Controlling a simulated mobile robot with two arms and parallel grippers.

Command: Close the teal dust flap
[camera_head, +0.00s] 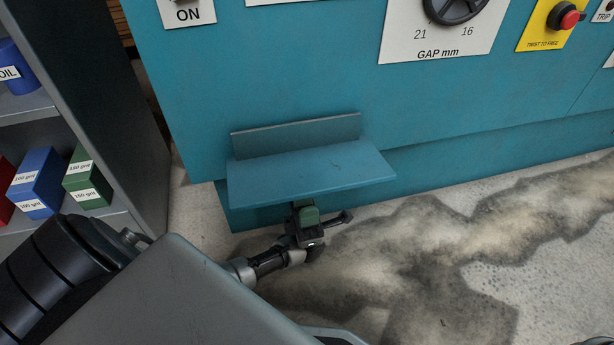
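The teal dust flap (312,171) juts out from the low front of the teal machine, with its broad face turned up. It stands open. A raised darker teal strip (297,136) lies along the machine just behind it. My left gripper (304,208) is below the flap's front edge, near the middle of its width. Its upper end meets the flap's edge in the picture; I cannot tell whether they touch. The flap hides its fingertips, so its opening does not show. My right gripper is not in view.
A grey shelf (110,110) stands at the left with a blue OIL can (12,70) and blue (38,180) and green (86,178) grit boxes. The machine carries a gap dial (455,8) and a red button (566,17). Dust (430,240) covers the open floor at right.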

